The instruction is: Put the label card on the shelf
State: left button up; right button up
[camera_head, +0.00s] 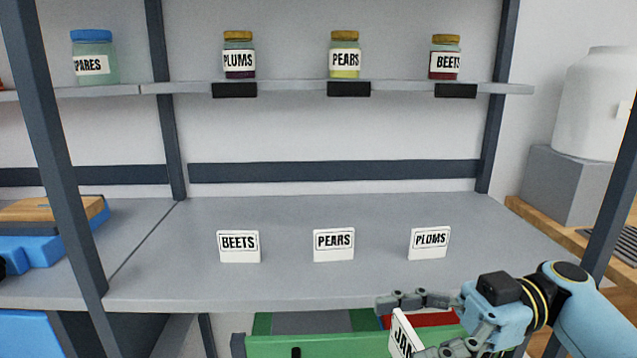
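A white label card (402,337) shows low in the picture, tilted, with black letters that start "JA"; the rest is hidden by a finger. My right gripper (408,326) comes in from the lower right, with one finger at the card's top and the other across its lower right part. It appears shut on the card, in front of the shelf's front edge. The grey lower shelf (330,285) carries three upright cards reading BEETS (239,246), PEARS (333,245) and PLUMS (429,243). My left gripper is out of view.
The upper shelf (300,88) holds jars of plums (239,62), pears (344,61) and beets (445,64), with black holders (349,90) on its edge. A green bin (300,346) sits below. Dark posts (62,150) flank the bay.

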jog(key=s+d+f+m+t+h, duration=0.2)
jog(key=d+f+m+t, duration=0.5)
jog(key=t, duration=0.5)
jog(key=w+d+r+m+t+h, duration=0.2)
jog(key=r+m+t+h, duration=0.1)
jog(key=r, duration=0.6)
jog(key=w+d+r+m+t+h, duration=0.1)
jog(key=w+r+m+t+h, duration=0.2)
jog(key=r, duration=0.6)
jog(key=shift+w+d+r+m+t+h, duration=0.2)
jog(key=shift+w+d+m+t+h, duration=0.15)
jog(key=shift+m+t, duration=0.5)
jog(key=shift+d, duration=0.1)
